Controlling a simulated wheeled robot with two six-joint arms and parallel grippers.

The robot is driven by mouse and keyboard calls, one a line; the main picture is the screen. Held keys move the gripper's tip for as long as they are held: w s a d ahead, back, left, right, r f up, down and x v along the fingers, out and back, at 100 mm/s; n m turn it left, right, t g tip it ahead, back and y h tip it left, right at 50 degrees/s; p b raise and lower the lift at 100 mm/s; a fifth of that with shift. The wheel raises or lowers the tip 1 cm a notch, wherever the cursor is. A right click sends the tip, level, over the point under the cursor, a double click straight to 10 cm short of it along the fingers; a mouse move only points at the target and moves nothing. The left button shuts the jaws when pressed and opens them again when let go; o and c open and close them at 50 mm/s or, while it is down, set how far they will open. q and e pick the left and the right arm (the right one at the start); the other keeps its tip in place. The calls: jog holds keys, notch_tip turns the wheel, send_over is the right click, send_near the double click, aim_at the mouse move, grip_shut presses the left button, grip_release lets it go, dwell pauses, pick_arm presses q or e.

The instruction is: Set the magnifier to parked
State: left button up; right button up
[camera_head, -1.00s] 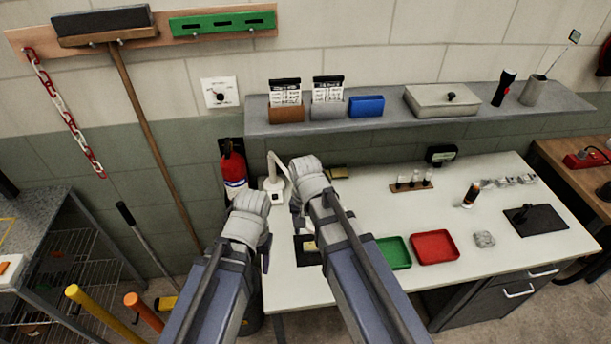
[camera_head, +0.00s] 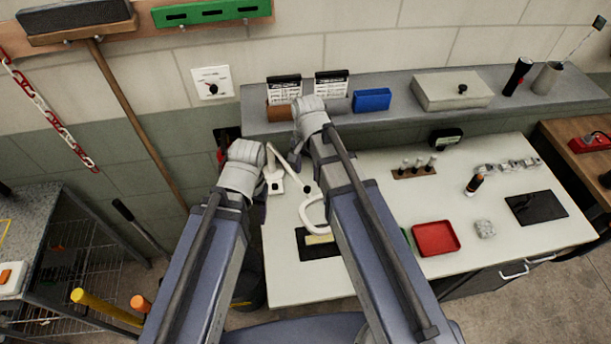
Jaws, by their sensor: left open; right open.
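The white magnifier (camera_head: 312,213) stands at the left end of the white bench. Its base (camera_head: 275,182) is near the left edge, and a thin white arm rises from it. Its ring-shaped head is over a black mat (camera_head: 313,250) with a pale yellow piece on it; my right arm covers part of the ring. My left gripper (camera_head: 245,165) is open beside the base, to its left, its fingers mostly hidden. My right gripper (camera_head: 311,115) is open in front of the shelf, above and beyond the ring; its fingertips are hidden. I see nothing held.
A grey shelf (camera_head: 400,107) with card holders, a blue box (camera_head: 371,100) and a grey case (camera_head: 452,90) runs behind the bench. A red tray (camera_head: 435,238) and a vial rack (camera_head: 414,168) lie to the right. A red extinguisher is mostly hidden behind my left arm.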

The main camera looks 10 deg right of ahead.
aim_at(307, 187)
jog(key=shift+s, duration=0.15)
jog(key=shift+f+b, duration=0.2)
jog(key=shift+b, duration=0.1)
notch_tip(307, 187, down, 7)
jog(key=b, duration=0.7)
jog(key=shift+f, duration=0.2)
grip_shut()
dwell(0.8)
